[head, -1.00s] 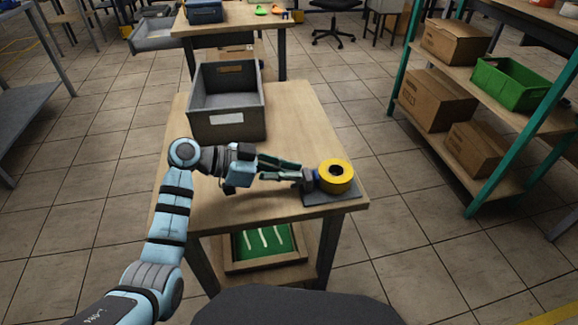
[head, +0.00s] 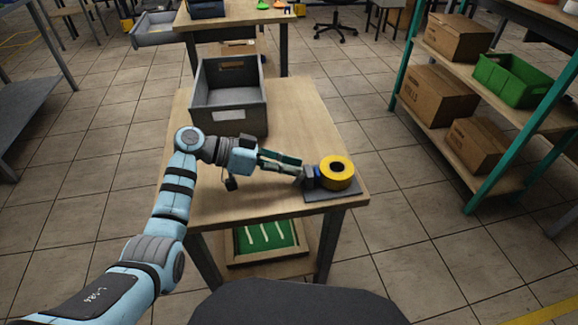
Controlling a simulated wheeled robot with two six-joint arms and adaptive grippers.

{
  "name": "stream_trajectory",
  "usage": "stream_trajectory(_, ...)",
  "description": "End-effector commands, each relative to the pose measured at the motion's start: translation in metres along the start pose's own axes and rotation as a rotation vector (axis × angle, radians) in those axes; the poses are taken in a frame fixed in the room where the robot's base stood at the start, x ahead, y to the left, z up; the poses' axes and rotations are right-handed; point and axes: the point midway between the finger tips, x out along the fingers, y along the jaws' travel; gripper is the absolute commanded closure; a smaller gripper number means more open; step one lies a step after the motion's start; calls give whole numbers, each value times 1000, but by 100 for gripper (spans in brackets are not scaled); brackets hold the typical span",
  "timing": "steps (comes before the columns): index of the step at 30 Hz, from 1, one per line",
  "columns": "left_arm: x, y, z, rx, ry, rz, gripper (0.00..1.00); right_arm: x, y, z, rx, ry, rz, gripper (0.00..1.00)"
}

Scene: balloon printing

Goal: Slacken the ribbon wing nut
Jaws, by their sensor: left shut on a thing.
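A yellow ribbon roll (head: 337,174) sits on a small grey base plate (head: 333,194) near the table's right front corner. A dark nut-like piece (head: 308,178) with a bit of blue is at the left side of the roll; it is too small to make out as a wing nut. My left gripper (head: 301,174) reaches in from the left, its fingers at this dark piece and shut on it. The fingertips are partly lost against the dark piece. My right gripper is not in view.
A grey bin (head: 229,115) stands at the back left of the wooden table (head: 300,120). A tray with a green inside (head: 264,237) lies on the shelf below. A shelf rack with cardboard boxes (head: 443,97) and a green crate (head: 512,80) stands to the right.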

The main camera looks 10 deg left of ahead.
Motion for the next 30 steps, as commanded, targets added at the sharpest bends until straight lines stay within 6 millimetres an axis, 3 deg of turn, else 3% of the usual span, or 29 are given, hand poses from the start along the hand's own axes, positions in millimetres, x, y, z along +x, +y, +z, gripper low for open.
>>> stream_trajectory(1,2,2,4,-6,-7,10,90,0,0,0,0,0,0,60)
stream_trajectory(5,2,2,4,-5,-6,8,70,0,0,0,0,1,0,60)
stream_trajectory(16,-6,0,2,0,-4,1,69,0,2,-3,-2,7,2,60)
stream_trajectory(20,-31,0,2,1,-5,0,69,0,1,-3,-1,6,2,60)
stream_trajectory(27,-96,0,2,-1,-6,1,69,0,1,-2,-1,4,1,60)
stream_trajectory(30,-112,0,2,-2,-5,4,69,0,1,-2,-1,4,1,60)
